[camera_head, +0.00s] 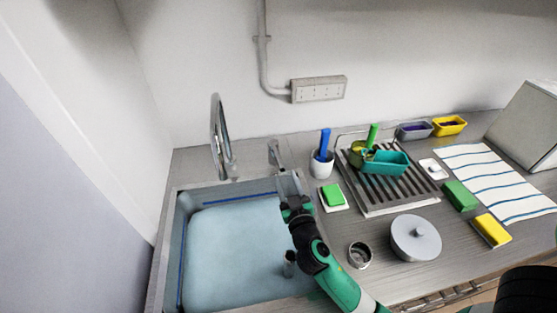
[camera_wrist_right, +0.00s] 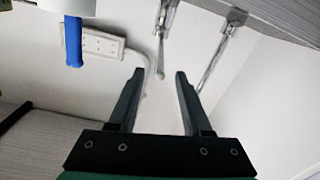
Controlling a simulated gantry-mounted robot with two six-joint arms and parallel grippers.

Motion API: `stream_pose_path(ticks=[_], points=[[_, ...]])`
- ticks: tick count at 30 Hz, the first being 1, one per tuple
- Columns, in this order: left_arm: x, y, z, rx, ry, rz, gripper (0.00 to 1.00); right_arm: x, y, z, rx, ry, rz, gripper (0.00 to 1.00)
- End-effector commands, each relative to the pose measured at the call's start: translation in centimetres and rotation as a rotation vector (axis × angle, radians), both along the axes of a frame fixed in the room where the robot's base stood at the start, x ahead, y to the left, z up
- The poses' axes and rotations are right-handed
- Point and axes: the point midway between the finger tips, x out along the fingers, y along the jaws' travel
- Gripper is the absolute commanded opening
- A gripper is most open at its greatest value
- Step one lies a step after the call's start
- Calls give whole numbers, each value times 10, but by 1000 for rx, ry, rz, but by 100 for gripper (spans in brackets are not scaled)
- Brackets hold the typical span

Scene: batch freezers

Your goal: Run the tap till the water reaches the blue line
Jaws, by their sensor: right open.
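The sink (camera_head: 170,230) holds pale blue water (camera_head: 235,255). The blue line (camera_head: 232,200) runs along its back and left walls, and the water surface lies a little below it. The curved tap (camera_head: 217,135) stands behind the sink; I see no clear stream from it. A separate lever (camera_head: 276,155) stands to its right. My right gripper (camera_wrist_right: 160,74) is open and empty; in the head view it hangs over the sink's right edge, in front of the lever. In the right wrist view the lever (camera_wrist_right: 160,50) shows beyond and between the fingers, apart from them, and the tap (camera_wrist_right: 222,48) lies to the right.
Right of the sink stand a green sponge (camera_head: 333,196), a white cup with a blue brush (camera_head: 322,163), a drying rack (camera_head: 385,205) holding a teal tub (camera_head: 385,163), a lidded pot (camera_head: 416,238) and a small metal cup (camera_head: 359,255). A striped towel (camera_head: 500,180) lies far right.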

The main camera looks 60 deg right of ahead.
Motion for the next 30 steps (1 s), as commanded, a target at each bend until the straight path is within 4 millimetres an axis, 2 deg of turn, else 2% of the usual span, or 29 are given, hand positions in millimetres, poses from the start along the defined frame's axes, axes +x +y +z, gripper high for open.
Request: stream_pose_path(ticks=[6,12,16,23,26,30], points=[[0,0,0,0,0,0,49,32,-39,1,-1,-3,-4,49],[0,0,-3,0,0,0,49,55,-65,0,0,-2,-1,49],[0,0,-4,0,0,0,49,61,-72,0,0,-1,0,49],[0,0,-4,0,0,0,49,62,-73,1,0,-1,1,49],[0,0,-4,0,0,0,49,62,-72,1,0,-1,1,35],[0,0,-4,0,0,0,49,62,-72,1,0,-1,1,9]])
